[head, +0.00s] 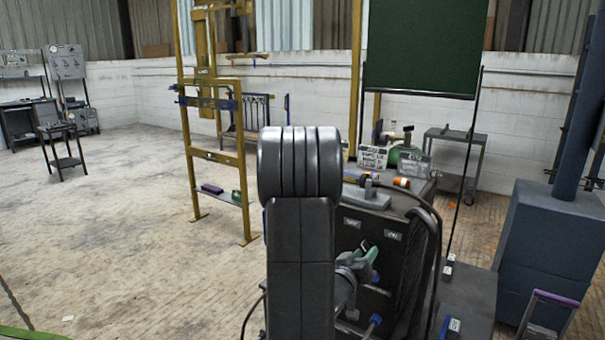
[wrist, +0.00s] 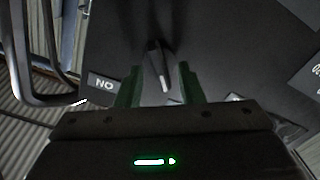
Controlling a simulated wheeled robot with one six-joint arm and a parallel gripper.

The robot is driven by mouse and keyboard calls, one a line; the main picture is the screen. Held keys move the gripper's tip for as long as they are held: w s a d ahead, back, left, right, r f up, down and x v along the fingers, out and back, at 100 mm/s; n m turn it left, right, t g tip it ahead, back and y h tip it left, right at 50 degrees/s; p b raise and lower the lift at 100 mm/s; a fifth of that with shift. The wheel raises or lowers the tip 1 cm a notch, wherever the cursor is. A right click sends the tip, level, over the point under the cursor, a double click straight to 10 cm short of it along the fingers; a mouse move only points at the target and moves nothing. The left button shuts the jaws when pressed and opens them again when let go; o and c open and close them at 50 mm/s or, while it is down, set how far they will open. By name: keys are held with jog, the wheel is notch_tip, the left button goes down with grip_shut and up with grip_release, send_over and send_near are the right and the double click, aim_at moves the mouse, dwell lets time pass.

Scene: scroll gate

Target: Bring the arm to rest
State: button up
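My arm (head: 300,230) stands upright in the middle of the head view and hides part of the scene behind it. My gripper (head: 366,262) shows beside it, low in front of a dark cabinet (head: 392,262). In the wrist view my gripper (wrist: 160,78) has its two green fingers apart. A dark, pointed knob or lever (wrist: 158,72) on a dark panel (wrist: 220,50) shows between the fingers, with a gap on each side. I cannot tell how near the fingertips are to the panel.
A yellow frame (head: 240,150) with shelves stands left of my arm. A dark green board (head: 425,45) hangs behind the cabinet. A blue-grey block with a post (head: 550,255) stands at the right. A small trolley (head: 60,150) is far left. The left floor is largely clear.

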jog(key=m, duration=0.6)
jog(key=shift+d+m+b, duration=0.1)
jog(key=shift+m+b, duration=0.2)
jog(key=shift+b, duration=0.1)
